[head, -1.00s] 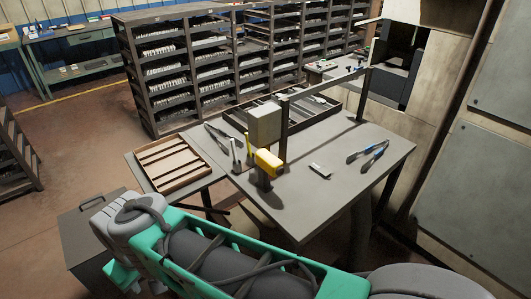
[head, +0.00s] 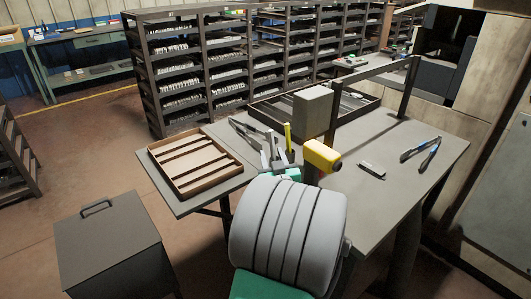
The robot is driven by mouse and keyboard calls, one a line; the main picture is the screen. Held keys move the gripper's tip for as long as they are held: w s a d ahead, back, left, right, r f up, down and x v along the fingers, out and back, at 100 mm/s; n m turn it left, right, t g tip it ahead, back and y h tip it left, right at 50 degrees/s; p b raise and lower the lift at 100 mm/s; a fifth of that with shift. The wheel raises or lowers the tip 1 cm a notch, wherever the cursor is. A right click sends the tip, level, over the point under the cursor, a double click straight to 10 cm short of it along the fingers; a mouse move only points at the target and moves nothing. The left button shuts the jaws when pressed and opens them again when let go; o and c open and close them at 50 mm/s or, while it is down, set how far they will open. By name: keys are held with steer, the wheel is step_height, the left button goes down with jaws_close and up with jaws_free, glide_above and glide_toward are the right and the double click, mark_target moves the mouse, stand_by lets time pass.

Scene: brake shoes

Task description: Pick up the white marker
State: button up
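The grey ribbed joint of my arm fills the lower middle of the head view. Just beyond it a bit of green and some grey prongs (head: 274,158) show near the table's left edge. These may be my gripper, but I cannot tell for certain, nor whether it is open or shut.
A yellow device (head: 321,156) and a grey box on a post (head: 313,112) stand on the table (head: 400,205). A slatted wooden tray (head: 196,162) sits at left. A dark bin (head: 108,245) stands on the floor. Shelves line the back.

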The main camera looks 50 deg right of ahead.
mark_target(271, 143)
steer(key=x, duration=0.5)
steer(key=p+x, duration=0.1)
steer(key=x, duration=0.1)
steer(key=shift+s+d+r, duration=0.1)
steer(key=shift+s+d, duration=0.05)
steer(key=shift+d, duration=0.35)
steer(key=shift+a, duration=0.1)
jaws_close()
